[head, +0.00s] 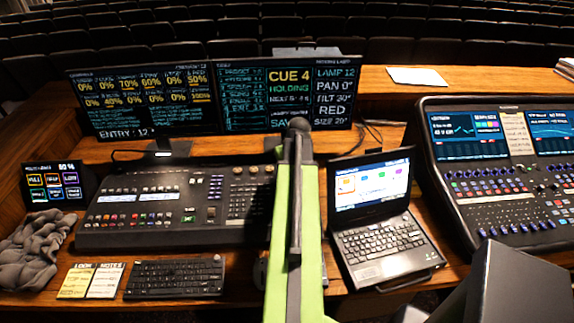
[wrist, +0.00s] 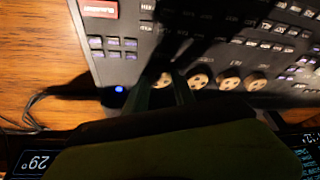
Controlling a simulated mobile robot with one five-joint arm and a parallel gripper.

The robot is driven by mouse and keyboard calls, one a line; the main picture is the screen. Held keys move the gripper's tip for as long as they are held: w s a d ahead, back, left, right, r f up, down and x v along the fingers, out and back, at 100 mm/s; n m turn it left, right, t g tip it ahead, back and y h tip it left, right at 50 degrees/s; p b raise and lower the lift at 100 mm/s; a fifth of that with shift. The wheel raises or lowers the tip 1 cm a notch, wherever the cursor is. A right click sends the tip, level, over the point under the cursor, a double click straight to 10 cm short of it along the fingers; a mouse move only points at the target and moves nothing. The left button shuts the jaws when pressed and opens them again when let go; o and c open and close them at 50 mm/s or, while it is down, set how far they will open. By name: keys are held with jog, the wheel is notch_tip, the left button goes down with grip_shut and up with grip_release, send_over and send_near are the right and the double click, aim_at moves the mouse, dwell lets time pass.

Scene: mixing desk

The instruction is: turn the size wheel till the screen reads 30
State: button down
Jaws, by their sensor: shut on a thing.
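The right-hand monitor (head: 262,100) stands behind the desk in the head view. A row of round pale-topped wheels lies along the console's edge in the wrist view. My gripper (wrist: 174,90) is shut on the leftmost wheel (wrist: 162,79) there, the end one of the row, which I take to be the size wheel. Its label is not readable. In the head view my arm hides this wheel and the fingertips.
The lighting console (head: 130,215) fills the left of the desk. Other wheels (wrist: 199,80) sit close beside the held one. A laptop (head: 383,225) stands right of my arm, and a second mixer (head: 500,180) is further right. A keyboard (head: 175,278) lies in front.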

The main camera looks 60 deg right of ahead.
jog(key=shift+a+m, duration=0.15)
jog(key=shift+m, duration=0.35)
jog(key=c, duration=1)
grip_release()
jog(key=shift+c, duration=0.2)
jog(key=p+v, duration=1.6)
jog(key=v, duration=0.1)
jog(key=shift+r, duration=0.25)
jog(key=shift+w+a, duration=0.1)
